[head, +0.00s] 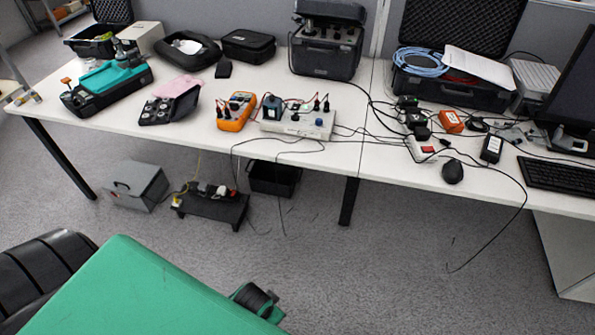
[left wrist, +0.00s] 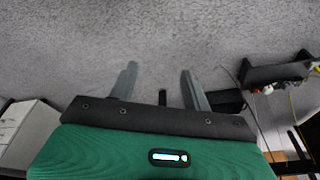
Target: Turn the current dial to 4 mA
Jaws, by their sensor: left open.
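A white control box (head: 300,122) with small dark knobs, plugged leads and a blue part sits near the table's front edge in the head view. It is too small to tell which knob is the current dial or read its setting. An orange multimeter (head: 236,112) and a dark blue block (head: 272,107) stand at its left, with red and black leads around them. My left gripper (left wrist: 158,70) is open and empty over the grey floor in the left wrist view, away from the box. My right gripper is not in view.
The white table (head: 190,125) also holds black cases, a dark equipment case (head: 328,45), a power strip (head: 422,148) and a mouse (head: 452,171). Loose cables hang over the front edge. A grey box (head: 136,186) and a low black stand (head: 210,208) are on the floor.

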